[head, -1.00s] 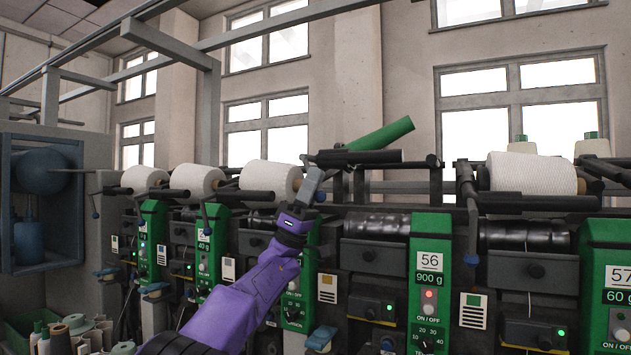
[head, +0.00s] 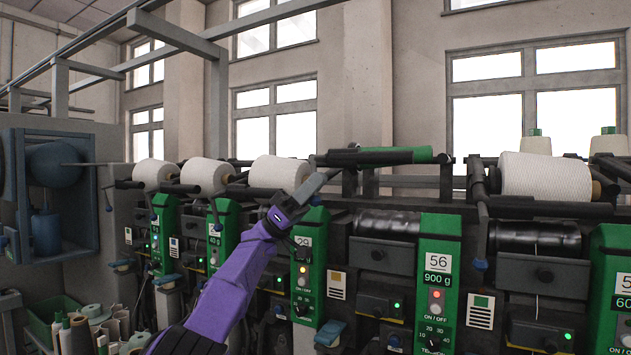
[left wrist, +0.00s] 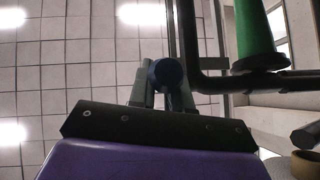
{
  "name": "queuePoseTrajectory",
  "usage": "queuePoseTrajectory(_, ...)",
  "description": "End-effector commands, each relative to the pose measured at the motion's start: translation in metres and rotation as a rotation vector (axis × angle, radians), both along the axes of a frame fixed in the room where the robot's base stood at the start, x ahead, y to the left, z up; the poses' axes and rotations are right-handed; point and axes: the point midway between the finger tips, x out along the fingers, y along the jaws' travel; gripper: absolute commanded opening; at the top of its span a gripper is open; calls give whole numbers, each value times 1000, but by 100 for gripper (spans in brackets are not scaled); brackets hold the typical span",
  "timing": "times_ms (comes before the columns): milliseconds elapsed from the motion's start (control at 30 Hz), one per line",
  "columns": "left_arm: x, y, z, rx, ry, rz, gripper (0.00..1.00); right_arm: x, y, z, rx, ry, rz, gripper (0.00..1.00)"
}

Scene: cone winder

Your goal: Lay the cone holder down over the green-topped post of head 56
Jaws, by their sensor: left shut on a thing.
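The cone holder (head: 335,160) is a dark bar assembly at the top of head 56, bearing a bare green cone (head: 405,155) that lies nearly level. The green-topped post of head 56 (head: 439,226), labelled "56" and "900 g", stands lower right of it. My left gripper (head: 318,183) is at the holder's left end. In the left wrist view its fingers (left wrist: 165,92) are shut at a dark blue knob (left wrist: 167,73), beside the holder's bent black bar (left wrist: 182,45); the green cone (left wrist: 254,35) shows upper right. The exact grip is partly hidden in the head view. My right gripper is out of view.
White yarn cones (head: 278,171) sit on the heads to the left, and a larger one (head: 545,176) on the right. A green bin (head: 40,308) with cones is at lower left. A grey rail (head: 165,35) runs overhead.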

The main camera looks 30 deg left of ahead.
Motion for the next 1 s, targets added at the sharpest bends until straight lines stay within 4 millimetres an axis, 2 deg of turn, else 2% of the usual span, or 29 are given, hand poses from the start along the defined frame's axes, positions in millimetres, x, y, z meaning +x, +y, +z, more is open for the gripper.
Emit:
queuePoseTrajectory(600,1,1,-1,19,2,0,0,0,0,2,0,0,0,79)
queuePoseTrajectory(633,1,1,-1,19,2,0,28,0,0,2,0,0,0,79)
queuePoseTrajectory(667,1,1,-1,19,2,0,37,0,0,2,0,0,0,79)
queuePoseTrajectory(1000,0,4,-5,17,1,1,37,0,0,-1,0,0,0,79)
